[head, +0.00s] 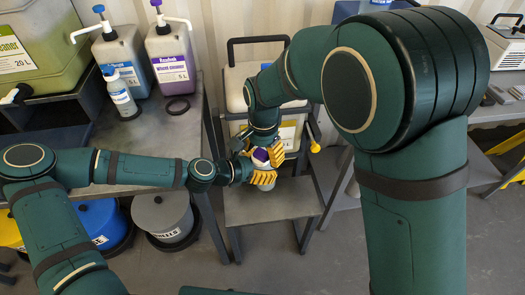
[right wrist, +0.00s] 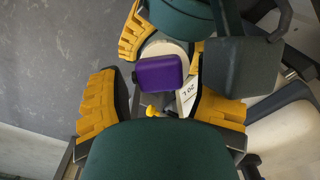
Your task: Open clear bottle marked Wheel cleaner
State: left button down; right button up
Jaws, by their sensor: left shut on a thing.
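A pale bottle with a purple cap (head: 261,155) is held upright above a small grey stand (head: 245,207) in the head view. Its label is hidden, so I cannot read a name on it. My left gripper (head: 264,178) is shut around the bottle's body below the cap. My right gripper (right wrist: 160,88) comes down from above, with its yellow fingers spread on either side of the purple cap (right wrist: 160,73). In the right wrist view gaps show between cap and fingers. The pale bottle top (right wrist: 165,48) shows beside the cap, between the left gripper's fingers.
A pale tank with a yellow tap (head: 315,147) stands behind the grippers.

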jog(key=shift+s+a+r, duration=0.15)
jog(key=shift+s+r, duration=0.05)
jog(key=shift+r, duration=0.95)
jog(key=shift+s+a+r, duration=0.1)
jog(key=shift+s+r, duration=0.1)
jog(key=shift+r, duration=0.95)
jog(key=shift+f, duration=0.1)
